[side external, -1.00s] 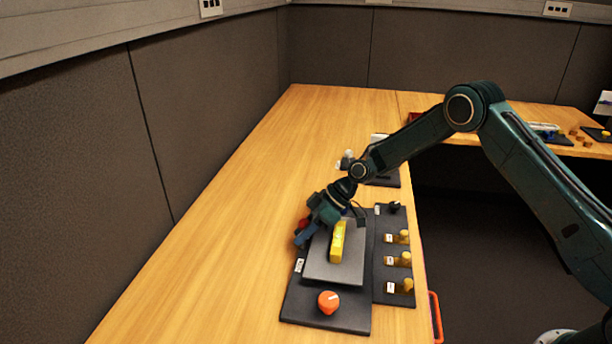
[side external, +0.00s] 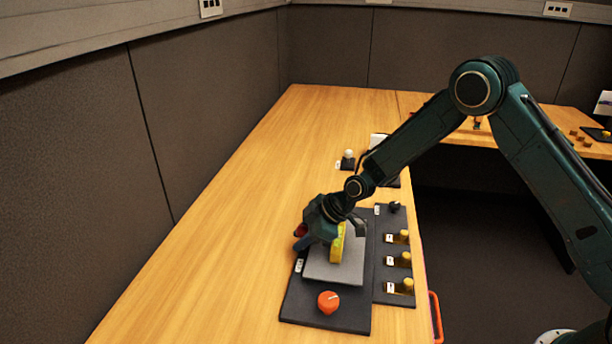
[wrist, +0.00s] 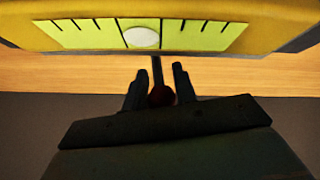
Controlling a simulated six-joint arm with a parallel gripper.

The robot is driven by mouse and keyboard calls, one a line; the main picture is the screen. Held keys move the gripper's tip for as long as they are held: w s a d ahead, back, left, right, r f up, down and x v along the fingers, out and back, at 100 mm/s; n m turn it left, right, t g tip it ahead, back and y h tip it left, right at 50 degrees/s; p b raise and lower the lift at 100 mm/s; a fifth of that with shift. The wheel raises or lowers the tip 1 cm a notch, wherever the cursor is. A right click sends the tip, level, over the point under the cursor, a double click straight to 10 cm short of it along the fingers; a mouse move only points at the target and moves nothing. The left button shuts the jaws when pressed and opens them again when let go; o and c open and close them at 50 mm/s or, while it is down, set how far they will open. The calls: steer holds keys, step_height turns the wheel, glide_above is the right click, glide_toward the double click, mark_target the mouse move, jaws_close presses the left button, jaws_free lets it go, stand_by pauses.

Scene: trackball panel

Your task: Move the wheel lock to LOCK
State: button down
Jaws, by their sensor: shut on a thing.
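In the wrist view a dark red ball-shaped knob (wrist: 161,97), which appears to be the wheel lock's handle, sits between the two dark fingers of my gripper (wrist: 160,82). The fingers are shut on it. A thin dark stem shows just beyond it. A yellow housing (wrist: 270,20) with a yellow-green scale and a white disc fills the top of that view. In the side view my gripper (side external: 318,226) is low at the far left of the panel (side external: 300,305), beside the yellow housing (side external: 337,252).
An orange knob (side external: 328,301) stands at the panel's near end. A dark strip (side external: 380,275) with several yellow-topped controls and a black knob (side external: 393,206) runs along the right side. A white-topped control (side external: 348,155) stands farther back. The table (side external: 215,215) to the left is clear.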

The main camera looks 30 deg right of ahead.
steer(key=c, duration=1.1)
jaws_free()
steer(key=shift+c, duration=0.2)
steer(key=shift+r, duration=0.1)
steer(key=v, duration=1.3)
steer(key=shift+r, duration=0.35)
steer(key=shift+s+d, duration=0.1)
